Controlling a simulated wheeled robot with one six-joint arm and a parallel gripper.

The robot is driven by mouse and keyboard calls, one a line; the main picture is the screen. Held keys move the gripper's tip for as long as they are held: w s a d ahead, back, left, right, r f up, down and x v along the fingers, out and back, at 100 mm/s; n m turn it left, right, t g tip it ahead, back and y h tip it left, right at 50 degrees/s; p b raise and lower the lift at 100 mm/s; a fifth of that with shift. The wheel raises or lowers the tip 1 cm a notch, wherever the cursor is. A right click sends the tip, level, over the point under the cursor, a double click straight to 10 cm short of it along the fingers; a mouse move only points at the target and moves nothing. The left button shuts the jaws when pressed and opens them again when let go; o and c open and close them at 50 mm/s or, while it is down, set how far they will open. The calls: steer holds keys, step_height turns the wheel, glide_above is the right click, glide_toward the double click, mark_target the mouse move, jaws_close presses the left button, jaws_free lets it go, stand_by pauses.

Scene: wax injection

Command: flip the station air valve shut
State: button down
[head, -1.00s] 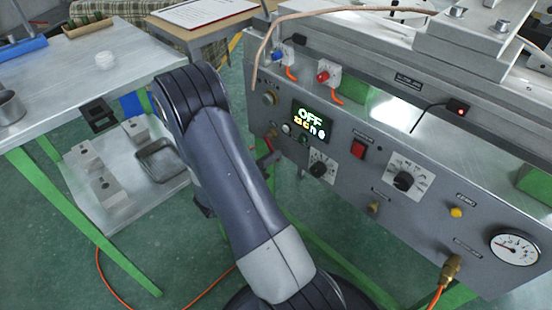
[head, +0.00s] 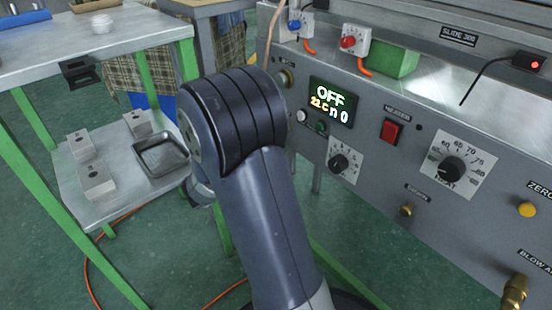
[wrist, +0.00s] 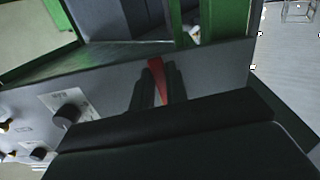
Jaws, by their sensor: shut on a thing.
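In the wrist view, a red lever (wrist: 156,68), which looks like the air valve's handle, stands between the two dark fingers of my gripper (wrist: 159,88). The gripper is shut on it. The lever lies against the edge of the grey station panel (wrist: 215,68). The valve body is hidden. In the head view, my arm covers the gripper and the lever.
The panel carries a red switch (head: 391,131), a large black dial (head: 452,169) and a brass fitting (head: 514,292). On the left is a metal table (head: 95,50) with green legs. Metal blocks and a shallow tray (head: 160,155) sit on its lower shelf.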

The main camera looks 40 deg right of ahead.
steer(key=shift+w+m, duration=0.2)
steer(key=shift+m, duration=0.2)
stand_by(0.3)
steer(key=c, duration=1.4)
jaws_free()
steer(key=shift+a, duration=0.1)
steer(key=a+p, duration=0.2)
steer(key=a, duration=0.8)
steer(key=shift+s+a, duration=0.3)
steer(key=shift+s, duration=0.15)
